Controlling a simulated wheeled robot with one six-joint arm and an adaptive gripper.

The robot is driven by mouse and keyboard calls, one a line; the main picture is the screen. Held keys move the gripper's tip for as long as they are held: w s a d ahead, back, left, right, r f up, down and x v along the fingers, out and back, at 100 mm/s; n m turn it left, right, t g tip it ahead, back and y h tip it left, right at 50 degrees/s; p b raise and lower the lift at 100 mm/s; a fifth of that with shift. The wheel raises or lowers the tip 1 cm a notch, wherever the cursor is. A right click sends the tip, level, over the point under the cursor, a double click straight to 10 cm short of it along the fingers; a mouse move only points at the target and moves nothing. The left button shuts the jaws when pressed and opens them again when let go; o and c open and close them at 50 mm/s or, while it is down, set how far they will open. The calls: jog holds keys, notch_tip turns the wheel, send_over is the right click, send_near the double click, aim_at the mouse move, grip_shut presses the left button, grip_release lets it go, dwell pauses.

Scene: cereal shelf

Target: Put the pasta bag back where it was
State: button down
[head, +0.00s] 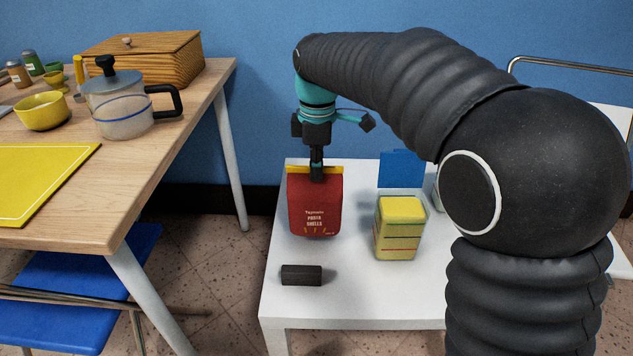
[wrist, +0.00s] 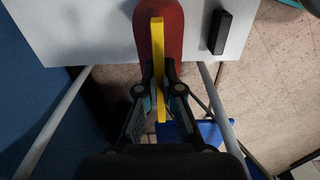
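The pasta bag (head: 315,212) is red with a yellow top strip and stands upright at the left side of the white table (head: 350,290). My gripper (head: 317,172) is above it, pointing down, with its fingers on the bag's top strip. In the wrist view, the fingers of my gripper (wrist: 160,85) close from both sides on the yellow strip (wrist: 158,60), with the red bag (wrist: 174,25) beyond. The bag appears to be on or just above the tabletop; I cannot tell which.
A clear container with yellow contents (head: 400,230) stands right of the bag. A black block (head: 301,275) lies in front; it also shows in the wrist view (wrist: 220,32). A blue item (head: 401,168) is behind. A wooden table (head: 185,125) with a pot (head: 122,105) stands left.

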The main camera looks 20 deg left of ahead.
jog(key=shift+f, duration=1.65)
jog(key=c, duration=1.3)
grip_release()
notch_tip(320, 180, up, 12)
jog(key=shift+d+r+p, duration=0.15)
jog(key=shift+p, duration=0.75)
